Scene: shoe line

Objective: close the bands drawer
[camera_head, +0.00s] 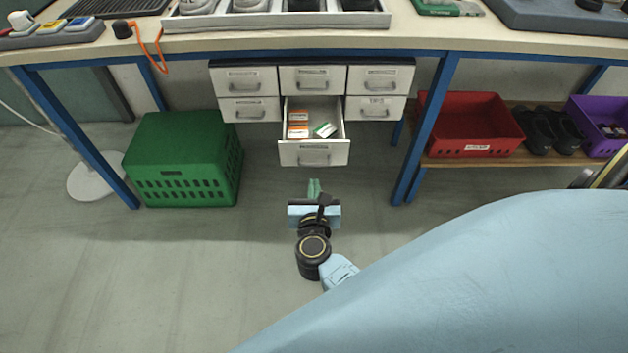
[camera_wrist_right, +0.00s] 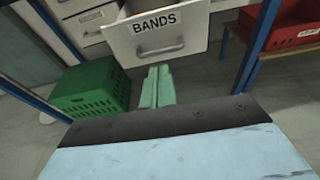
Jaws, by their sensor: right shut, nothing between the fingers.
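The bands drawer (camera_head: 313,153) is the lower middle drawer of the white drawer unit under the bench, and it stands pulled out. Its label reads BANDS in the right wrist view (camera_wrist_right: 181,38), where its front and handle face me. Small orange-and-white boxes (camera_head: 298,124) and a green-and-white box (camera_head: 324,130) lie inside it. My right gripper (camera_head: 313,187) is shut and empty, below and in front of the drawer front, apart from it in the head view. Its green fingers also show in the right wrist view (camera_wrist_right: 158,85), just under the drawer. My left gripper is not in view.
The other drawers (camera_head: 250,80) of the unit are shut. A green crate (camera_head: 183,160) stands on the floor to the left. A blue table leg (camera_head: 428,125), a red bin (camera_head: 471,125) and a purple bin (camera_head: 598,120) are to the right. The floor before the drawer is clear.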

